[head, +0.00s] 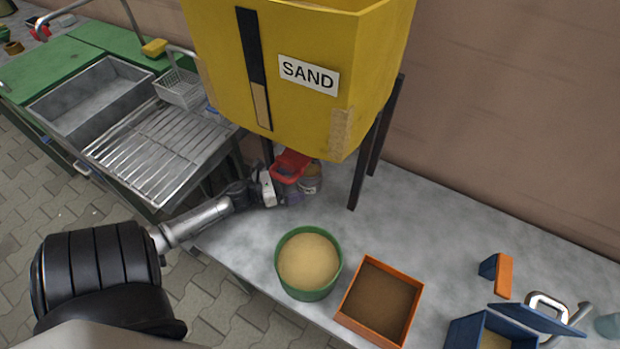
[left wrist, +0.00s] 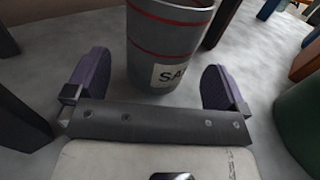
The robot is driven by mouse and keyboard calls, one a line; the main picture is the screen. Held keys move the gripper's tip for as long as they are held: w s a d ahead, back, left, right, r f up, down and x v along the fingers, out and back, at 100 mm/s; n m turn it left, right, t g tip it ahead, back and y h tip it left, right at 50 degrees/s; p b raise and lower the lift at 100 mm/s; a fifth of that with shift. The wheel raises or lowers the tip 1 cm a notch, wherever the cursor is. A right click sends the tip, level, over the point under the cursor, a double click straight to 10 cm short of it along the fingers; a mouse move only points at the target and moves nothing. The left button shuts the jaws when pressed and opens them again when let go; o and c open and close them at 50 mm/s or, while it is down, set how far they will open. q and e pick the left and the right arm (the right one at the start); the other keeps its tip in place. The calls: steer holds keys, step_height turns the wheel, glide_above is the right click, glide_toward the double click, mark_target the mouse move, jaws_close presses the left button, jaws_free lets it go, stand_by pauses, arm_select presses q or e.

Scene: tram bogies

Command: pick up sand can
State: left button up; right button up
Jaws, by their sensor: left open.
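In the head view the can (head: 311,184) is partly hidden below the yellow hopper, beside a red part. My left gripper (head: 288,195) is open close to it. In the left wrist view its two purple fingers (left wrist: 155,82) are spread, one to each side of the can's lower part, with gaps visible. My right gripper is not in view.
The yellow SAND hopper (head: 290,70) on dark legs (head: 363,160) overhangs the can, with a red part (head: 290,166) below it. A green tub (head: 307,289) and an orange tray (head: 412,312) stand in front. A blue box (head: 463,334) is at right. A sink (head: 90,95) stands left.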

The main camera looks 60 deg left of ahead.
mark_target(306, 179)
arm_select(q)
steer(key=shift+x, duration=2.25)
steer(key=shift+s, duration=0.1)
steer(key=shift+c, duration=0.8)
steer(key=c, duration=0.7)
